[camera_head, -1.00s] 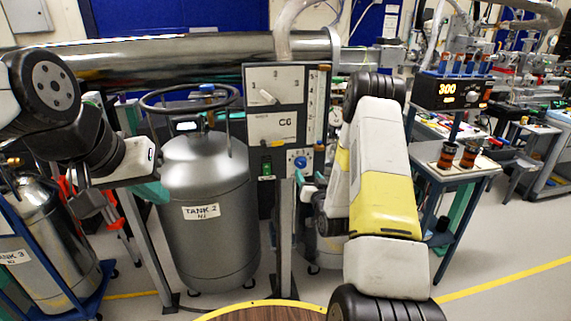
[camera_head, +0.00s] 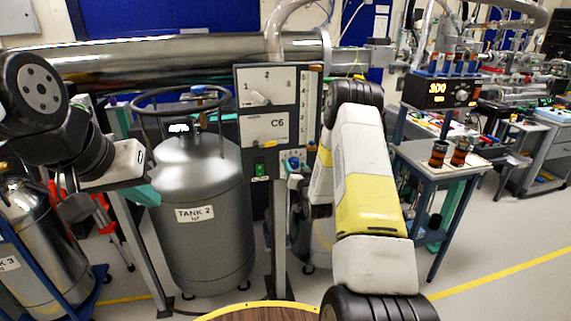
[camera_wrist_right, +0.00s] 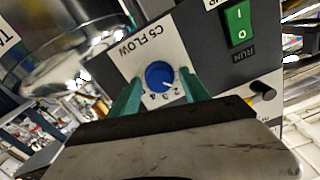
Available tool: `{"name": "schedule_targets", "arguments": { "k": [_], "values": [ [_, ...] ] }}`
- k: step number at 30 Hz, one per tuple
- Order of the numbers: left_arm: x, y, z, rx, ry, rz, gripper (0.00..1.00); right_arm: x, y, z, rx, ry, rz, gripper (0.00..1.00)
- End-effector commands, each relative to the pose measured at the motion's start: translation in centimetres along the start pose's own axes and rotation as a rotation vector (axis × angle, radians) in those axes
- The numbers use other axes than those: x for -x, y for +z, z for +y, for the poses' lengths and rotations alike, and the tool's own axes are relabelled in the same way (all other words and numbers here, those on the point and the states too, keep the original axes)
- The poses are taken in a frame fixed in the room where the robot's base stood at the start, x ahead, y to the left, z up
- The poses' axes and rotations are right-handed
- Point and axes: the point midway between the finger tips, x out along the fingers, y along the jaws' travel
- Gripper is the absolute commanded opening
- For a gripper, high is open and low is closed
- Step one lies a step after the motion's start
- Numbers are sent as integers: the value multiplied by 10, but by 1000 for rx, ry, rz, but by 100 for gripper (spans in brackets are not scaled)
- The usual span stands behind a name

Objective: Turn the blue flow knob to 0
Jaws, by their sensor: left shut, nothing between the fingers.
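The blue flow knob (camera_wrist_right: 159,76) sits on a white plate marked FLOW in the right wrist view. Its white mark points to the lower right, toward the digits 2 and 3. The knob is small in the head view (camera_head: 293,163), low on the dark control panel (camera_head: 285,120). My right gripper (camera_wrist_right: 161,82) is open, with one green finger on each side of the knob. I cannot tell whether they touch it. In the head view my right arm mostly hides that gripper. My left gripper (camera_head: 146,195) is shut and empty, in front of tank 2's left side.
Tank 2 (camera_head: 205,240) stands left of the panel post. A green switch (camera_wrist_right: 238,24) and a black peg (camera_wrist_right: 263,91) are beside the knob. A blue-framed cart (camera_head: 440,165) stands right of my right arm. Open floor lies at the lower right.

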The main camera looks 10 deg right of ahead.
Motion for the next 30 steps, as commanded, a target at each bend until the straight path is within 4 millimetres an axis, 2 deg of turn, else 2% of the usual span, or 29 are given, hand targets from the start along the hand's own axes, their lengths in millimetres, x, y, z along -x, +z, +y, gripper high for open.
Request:
{"name": "schedule_targets", "arguments": {
  "k": [1, 6, 7, 8, 17, 30],
  "values": [
    [0, 0, 0, 0, 0, 0, 0, 0, 0, 0, 0, 0, 0, 41],
    [0, 0, 0, 0, 0, 0, 0, 0, 0, 0, 0, 0, 0, 8],
    [0, 0, 0, 0, 0, 0, 0, 0, 0, 0, 0, 0, 0, 2],
    [0, 0, 0, 0, 0, 0, 0, 0, 0, 0, 0, 0, 0, 0],
    [0, 0, 0, 0, 0, 0, 0, 0, 0, 0, 50, 0, 0, 0],
    [0, 0, 0, 0, 0, 0, 0, 0, 0, -1, 335, -1, 0, 0]
  ]
}}
